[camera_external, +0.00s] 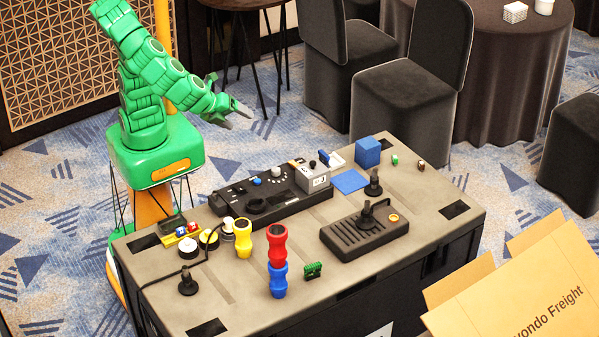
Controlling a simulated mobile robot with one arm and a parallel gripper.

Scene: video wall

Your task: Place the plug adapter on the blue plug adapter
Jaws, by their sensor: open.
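A red plug adapter (277,243) and a blue plug adapter (278,281) are near the front edge of the case top. The red one shows directly above the blue one, its lower end meeting the blue top. They look stacked and upright, though this single view leaves some doubt about whether the red one is behind. A yellow plug adapter (243,238) stands upright to their left. My gripper (243,107) is open and empty, raised beyond the back edge of the case, well away from the adapters.
A black control panel (258,197), a joystick box (364,232), a blue cube (367,152) and a small green part (313,271) are on the dark case. Round knobs and a black cable crowd the left end. A cardboard box (530,290) is at the lower right.

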